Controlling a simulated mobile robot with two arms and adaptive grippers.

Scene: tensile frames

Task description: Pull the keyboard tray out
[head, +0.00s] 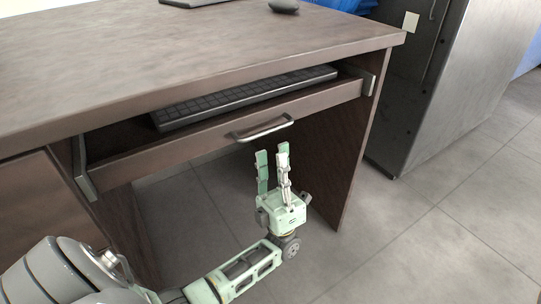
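The keyboard tray (205,143) is a brown wooden shelf with a front board, under the desk top. A dark keyboard (250,93) lies on it. A silver bar handle (264,129) is fixed to the middle of the front board. My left gripper (272,150) points up, just below the handle in the picture. Its two pale green fingers are apart with nothing seen between them. I cannot tell whether a fingertip touches the handle. My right gripper is not in view.
The brown desk top (180,50) overhangs the tray. A closed drawer front (45,215) is at left. A dark grey cabinet (445,80) stands at right. A mouse (284,6) lies on the desk. The tiled floor (400,240) in front is clear.

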